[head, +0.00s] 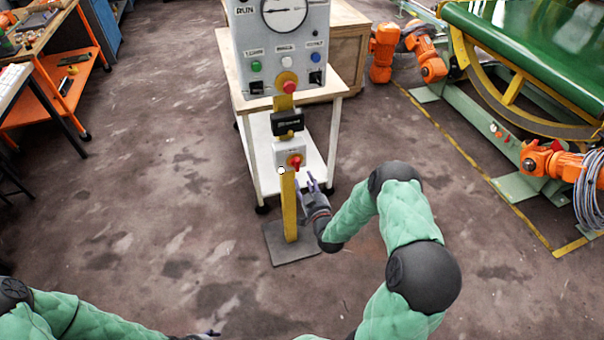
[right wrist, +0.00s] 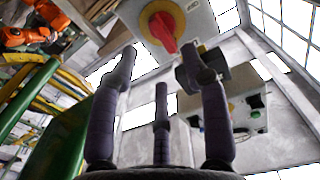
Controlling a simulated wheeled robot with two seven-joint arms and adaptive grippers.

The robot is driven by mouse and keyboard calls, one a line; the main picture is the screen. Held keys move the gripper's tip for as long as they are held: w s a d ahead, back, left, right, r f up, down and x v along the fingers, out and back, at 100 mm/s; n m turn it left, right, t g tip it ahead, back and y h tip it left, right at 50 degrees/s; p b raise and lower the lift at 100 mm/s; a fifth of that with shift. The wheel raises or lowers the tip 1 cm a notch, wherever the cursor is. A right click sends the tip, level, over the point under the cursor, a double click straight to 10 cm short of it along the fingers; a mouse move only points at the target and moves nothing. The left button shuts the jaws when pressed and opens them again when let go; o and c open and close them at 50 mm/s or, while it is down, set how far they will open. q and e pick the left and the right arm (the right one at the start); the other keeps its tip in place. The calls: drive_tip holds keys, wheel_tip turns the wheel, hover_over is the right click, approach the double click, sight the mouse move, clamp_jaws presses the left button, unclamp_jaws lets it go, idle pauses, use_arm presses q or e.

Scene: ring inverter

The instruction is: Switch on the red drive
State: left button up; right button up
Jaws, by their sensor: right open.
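A red rotary switch (head: 296,161) on a yellow plate sits on a small grey box (head: 282,158) fixed to a yellow post (head: 289,205). In the right wrist view the red handle (right wrist: 162,30) shows large on its round yellow plate, just beyond the fingertips. My right gripper (head: 309,186) is open and empty, just below and right of the box. In the right wrist view its purple-grey fingers (right wrist: 158,75) are spread, apart from the handle. My left gripper (head: 206,334) barely shows at the bottom edge, and its jaws cannot be made out.
A grey control panel (head: 283,40) with a gauge, buttons and a red knob tops the post. A black device (head: 287,123) sits above the switch box. A white trolley (head: 258,150) stands behind. Orange robots and a green machine (head: 540,40) are at right. Floor at left is clear.

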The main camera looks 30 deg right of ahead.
drive_tip(key=shift+v, duration=2.75)
drive_tip(key=s+a+f+g+y+p, duration=0.35)
drive_tip(key=a+f+g+y, duration=0.4)
drive_tip(key=a, duration=0.65)
drive_tip(key=s+a+f+g+p, duration=0.1)
drive_tip(key=s+a+g, duration=0.3)
drive_tip(key=s, duration=0.5)
drive_tip(key=s+a+f+g, duration=0.4)
drive_tip(key=s+a+g, duration=0.1)
drive_tip(key=s+a, duration=0.3)
drive_tip(key=shift+s+a+f+y+p, duration=0.15)
drive_tip(key=shift+s+a+y+p, duration=0.25)
drive_tip(key=shift+s, duration=0.35)
drive_tip(key=shift+w+g, duration=0.1)
drive_tip(key=shift+g, duration=0.15)
